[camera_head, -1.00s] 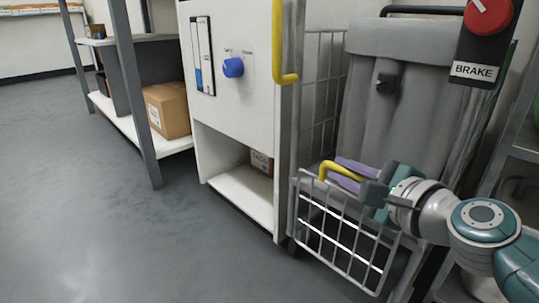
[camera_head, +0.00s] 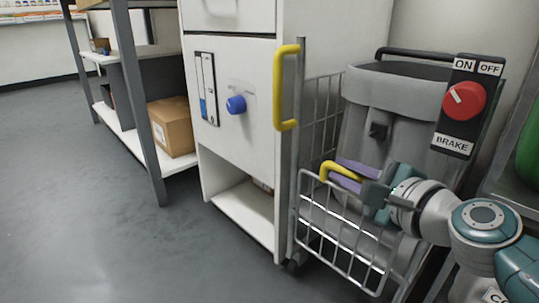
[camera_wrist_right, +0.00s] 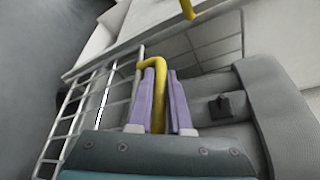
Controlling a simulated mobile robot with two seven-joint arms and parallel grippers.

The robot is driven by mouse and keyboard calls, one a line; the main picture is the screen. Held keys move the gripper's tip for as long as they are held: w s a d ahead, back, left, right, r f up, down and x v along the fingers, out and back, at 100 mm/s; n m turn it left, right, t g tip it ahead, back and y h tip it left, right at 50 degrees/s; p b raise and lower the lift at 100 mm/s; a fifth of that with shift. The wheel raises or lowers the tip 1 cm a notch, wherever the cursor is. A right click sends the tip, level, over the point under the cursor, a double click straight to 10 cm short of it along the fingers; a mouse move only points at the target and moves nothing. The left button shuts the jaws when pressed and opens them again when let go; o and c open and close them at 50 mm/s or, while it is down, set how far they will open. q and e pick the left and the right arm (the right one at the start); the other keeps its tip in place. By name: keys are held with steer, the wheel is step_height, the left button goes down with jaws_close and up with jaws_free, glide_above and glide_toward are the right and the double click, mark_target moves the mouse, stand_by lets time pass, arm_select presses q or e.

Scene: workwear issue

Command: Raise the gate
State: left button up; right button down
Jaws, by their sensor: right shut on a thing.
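The gate (camera_head: 342,240) is a low grey wire panel across the front of a wire cart. Its top rail sits well below the top of the upright post (camera_head: 299,100) at its left. A yellow bent handle (camera_head: 330,167) rises from the top rail. My right gripper (camera_head: 349,174) comes in from the right and is shut on this handle. In the right wrist view the two purple fingers (camera_wrist_right: 160,105) pinch the yellow handle (camera_wrist_right: 154,64) between them. My left gripper is not in view.
A grey bin (camera_head: 400,110) stands inside the cart. A panel with a red BRAKE knob (camera_head: 464,99) is above my right arm. A white cabinet (camera_head: 235,150) with a blue knob stands to the left, with a second yellow handle (camera_head: 288,88) beside the post. The floor (camera_head: 90,220) at left is clear.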

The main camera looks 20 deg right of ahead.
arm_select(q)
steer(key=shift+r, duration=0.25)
arm_select(e)
steer(key=shift+r, duration=0.35)
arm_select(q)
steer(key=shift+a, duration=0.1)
arm_select(e)
steer(key=c, duration=1.1)
jaws_free()
steer(key=shift+s, duration=0.1)
steer(key=shift+s+r, duration=0.1)
steer(key=shift+s, duration=0.1)
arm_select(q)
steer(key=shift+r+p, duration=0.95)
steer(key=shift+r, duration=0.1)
arm_select(e)
steer(key=shift+v, duration=4.7)
